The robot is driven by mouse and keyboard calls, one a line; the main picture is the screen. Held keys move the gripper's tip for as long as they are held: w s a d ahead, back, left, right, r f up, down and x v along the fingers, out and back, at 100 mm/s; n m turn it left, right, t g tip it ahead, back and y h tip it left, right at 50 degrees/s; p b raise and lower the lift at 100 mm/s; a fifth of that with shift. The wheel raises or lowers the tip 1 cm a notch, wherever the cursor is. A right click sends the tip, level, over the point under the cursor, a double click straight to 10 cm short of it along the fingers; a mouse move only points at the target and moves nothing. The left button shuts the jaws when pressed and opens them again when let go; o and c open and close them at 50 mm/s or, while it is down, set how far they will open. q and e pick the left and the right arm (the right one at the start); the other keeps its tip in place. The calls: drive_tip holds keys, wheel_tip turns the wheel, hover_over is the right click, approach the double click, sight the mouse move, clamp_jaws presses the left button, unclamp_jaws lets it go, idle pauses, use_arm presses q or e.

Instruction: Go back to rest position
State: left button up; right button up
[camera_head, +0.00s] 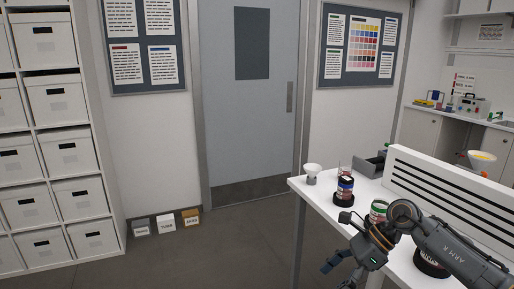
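My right arm (450,252), marked ARM R, comes in from the lower right over the white table (317,196). My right gripper (340,274) hangs off the table's front side, pointing down and left. Its fingers look apart, with nothing seen between them. My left gripper is out of view. A dark jar with a blue band (345,184) stands upright on a round black base. A jar with a green band (378,209) is partly hidden behind my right arm. Another dark jar (430,262) is mostly hidden below the arm.
A white funnel-like item (312,171) stands at the table's far left corner. A grey tray (371,166) and a white slotted panel (455,192) line the back. White box shelves (55,107) stand left. Small boxes (166,224) sit by the closed door (250,125). The floor between is clear.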

drive_tip(key=w+a+f+m+t+y, duration=0.35)
drive_tip(key=f+m, duration=0.25)
drive_tip(key=m, duration=0.3)
drive_tip(key=w+a+f+m+t+y, duration=0.25)
drive_tip(key=f+m+t, duration=0.25)
drive_tip(key=f+m, duration=0.25)
drive_tip(key=s+d+f+m+t+h, duration=0.1)
drive_tip(key=s+d+f+m+h, duration=0.15)
drive_tip(key=f+m, duration=0.4)
drive_tip(key=s+d+f+m+t+h, duration=0.1)
drive_tip(key=d+f+m+t+h, duration=0.15)
drive_tip(key=f+m, duration=0.4)
drive_tip(key=s+d+f+m+t+h, duration=0.1)
drive_tip(key=s+d+f+m+h, duration=0.25)
drive_tip(key=f, duration=0.55)
drive_tip(key=s+d+f+m+g+h, duration=0.2)
drive_tip(key=s+f+m, duration=0.3)
drive_tip(key=s+f, duration=0.35)
drive_tip(key=s+d+f+m+g+h, duration=0.3)
drive_tip(key=s+f+m, duration=0.2)
drive_tip(key=s+f, duration=0.35)
drive_tip(key=s+f+m+g, duration=0.3)
drive_tip(key=s+f, duration=0.1)
drive_tip(key=s, duration=1)
drive_tip(key=s+a+f+m+g, duration=0.1)
drive_tip(key=s+f+m+g, duration=0.2)
drive_tip(key=s, duration=1.2)
drive_tip(key=shift+s+f+m+h, duration=0.25)
drive_tip(key=shift+f+m+h, duration=0.25)
drive_tip(key=shift+f, duration=0.2)
